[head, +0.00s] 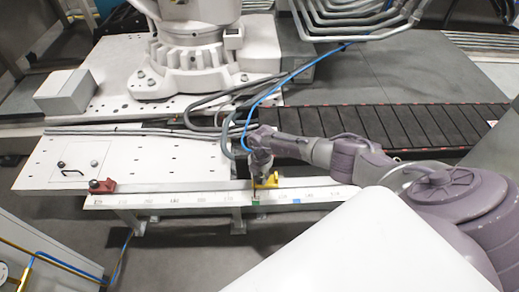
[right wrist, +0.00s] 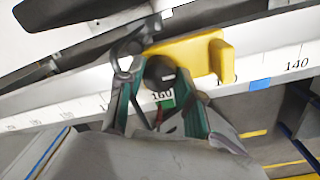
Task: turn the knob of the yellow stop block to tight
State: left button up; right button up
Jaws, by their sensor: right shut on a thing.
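The yellow stop block (head: 272,181) sits on the white scale rail (head: 150,201) in the head view. In the right wrist view the yellow stop block (right wrist: 192,54) is close up, with its dark round knob (right wrist: 159,70) facing the camera. My right gripper (head: 259,172) is at the block from above in the head view. In the right wrist view my right gripper (right wrist: 157,84) has its fingers on both sides of the knob and is shut on it. The knob's far side is hidden. My left gripper is not in view.
A red block with a dark knob (head: 102,186) sits at the rail's left end. Green (head: 256,203) and blue (head: 296,201) marks lie on the scale. Hoses (head: 222,110), a dark slatted track (head: 400,128) and a white robot base (head: 190,68) stand behind.

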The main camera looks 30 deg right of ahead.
aim_at(260, 178)
jog(key=o, duration=1.2)
jog(key=shift+c, duration=0.2)
jog(key=shift+r, duration=0.1)
notch_tip(260, 178, up, 12)
jog(key=shift+s, duration=0.25)
